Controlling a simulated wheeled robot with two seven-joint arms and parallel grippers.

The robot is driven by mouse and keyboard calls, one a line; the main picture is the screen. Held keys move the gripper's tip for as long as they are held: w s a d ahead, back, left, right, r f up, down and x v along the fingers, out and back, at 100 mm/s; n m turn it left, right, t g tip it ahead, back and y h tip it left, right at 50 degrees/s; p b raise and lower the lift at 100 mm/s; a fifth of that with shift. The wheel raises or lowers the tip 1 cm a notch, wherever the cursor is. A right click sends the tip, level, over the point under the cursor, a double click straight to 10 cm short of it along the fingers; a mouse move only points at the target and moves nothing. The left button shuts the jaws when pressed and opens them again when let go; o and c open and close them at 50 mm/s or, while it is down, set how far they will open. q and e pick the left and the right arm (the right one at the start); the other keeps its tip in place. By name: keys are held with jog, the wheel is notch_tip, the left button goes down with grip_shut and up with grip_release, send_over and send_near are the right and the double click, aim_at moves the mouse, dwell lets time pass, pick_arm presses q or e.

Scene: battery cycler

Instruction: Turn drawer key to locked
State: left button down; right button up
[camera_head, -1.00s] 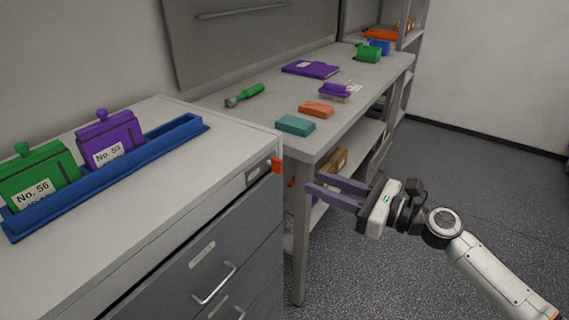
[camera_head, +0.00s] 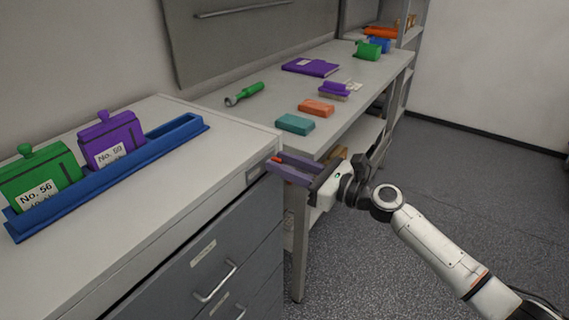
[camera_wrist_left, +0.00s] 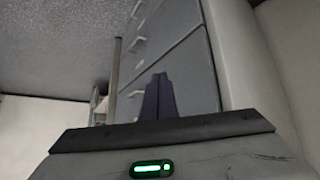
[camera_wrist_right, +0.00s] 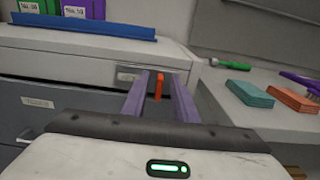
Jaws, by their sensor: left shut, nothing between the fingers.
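The orange drawer key (camera_wrist_right: 159,86) sticks out at the top right corner of the grey drawer cabinet, beside a metal label plate (camera_wrist_right: 128,75). In the head view only a small part of the key (camera_head: 276,159) shows, at my right gripper's fingertips. My right gripper (camera_wrist_right: 160,82) is open, with one purple finger on each side of the key. I cannot tell whether either finger touches it. My left gripper (camera_wrist_left: 158,88) is shut and empty in the left wrist view, with the drawer fronts (camera_wrist_left: 165,55) beyond it. It is out of the head view.
The bench (camera_head: 235,114) to the right holds teal (camera_head: 295,124) and orange (camera_head: 316,108) blocks, a green-handled tool (camera_head: 245,94) and a purple brush (camera_head: 334,91). Open floor lies to the right.

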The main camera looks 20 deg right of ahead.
grip_shut()
